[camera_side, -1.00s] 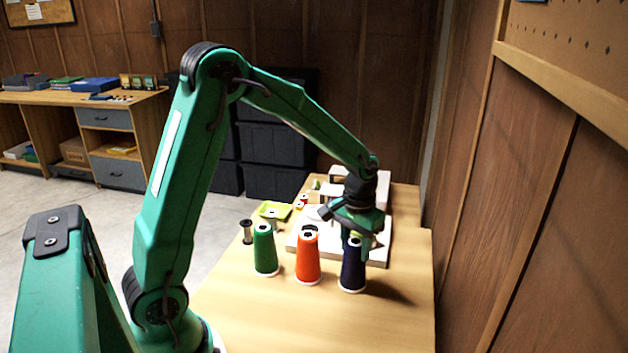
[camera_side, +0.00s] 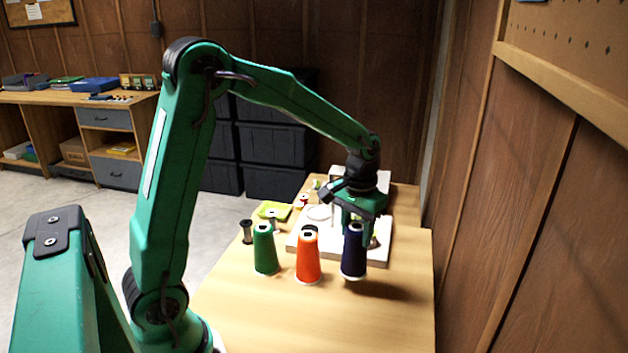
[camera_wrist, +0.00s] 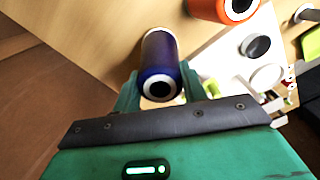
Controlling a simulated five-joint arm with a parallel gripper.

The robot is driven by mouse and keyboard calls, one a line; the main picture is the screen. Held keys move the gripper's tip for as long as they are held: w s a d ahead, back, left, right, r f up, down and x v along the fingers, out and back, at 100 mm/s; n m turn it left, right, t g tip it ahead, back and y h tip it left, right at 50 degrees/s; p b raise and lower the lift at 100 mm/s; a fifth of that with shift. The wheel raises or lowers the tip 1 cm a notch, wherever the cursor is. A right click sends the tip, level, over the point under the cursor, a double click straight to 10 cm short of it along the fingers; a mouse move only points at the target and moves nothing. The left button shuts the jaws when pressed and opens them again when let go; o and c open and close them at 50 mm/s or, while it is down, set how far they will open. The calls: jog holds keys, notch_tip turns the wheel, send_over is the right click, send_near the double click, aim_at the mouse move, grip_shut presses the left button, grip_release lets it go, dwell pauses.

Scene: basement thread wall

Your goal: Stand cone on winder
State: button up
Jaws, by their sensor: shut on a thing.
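My gripper (camera_side: 358,230) is shut on the navy cone (camera_side: 354,256) from its far side. The cone is upright and a little above the table, with a shadow to its right. In the wrist view the navy cone (camera_wrist: 160,60) sits between the two fingers of my gripper (camera_wrist: 160,88), its white-ringed top facing the camera. The winder appears to be the white machine (camera_side: 378,257) behind the cones, with a pale disc (camera_side: 319,212) on it; my gripper and arm hide part of it. Its white base (camera_wrist: 225,62) also shows in the wrist view.
An orange cone (camera_side: 307,260) and a green cone (camera_side: 264,252) stand left of the navy cone. A dark spool (camera_side: 247,232) and a yellow-green tray (camera_side: 274,211) are farther left. The front of the table (camera_side: 320,320) is clear. A wooden wall (camera_side: 520,220) rises at the right.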

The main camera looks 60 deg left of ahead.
jog(key=shift+r, duration=0.35)
notch_tip(320, 180, up, 10)
jog(key=w+a+n, duration=0.3)
jog(key=a, duration=1)
jog(key=w+a+n, duration=0.3)
jog(key=a, duration=1)
jog(key=shift+w+a+f, duration=0.1)
jog(key=shift+w+f, duration=0.05)
jog(key=shift+f, duration=2.4)
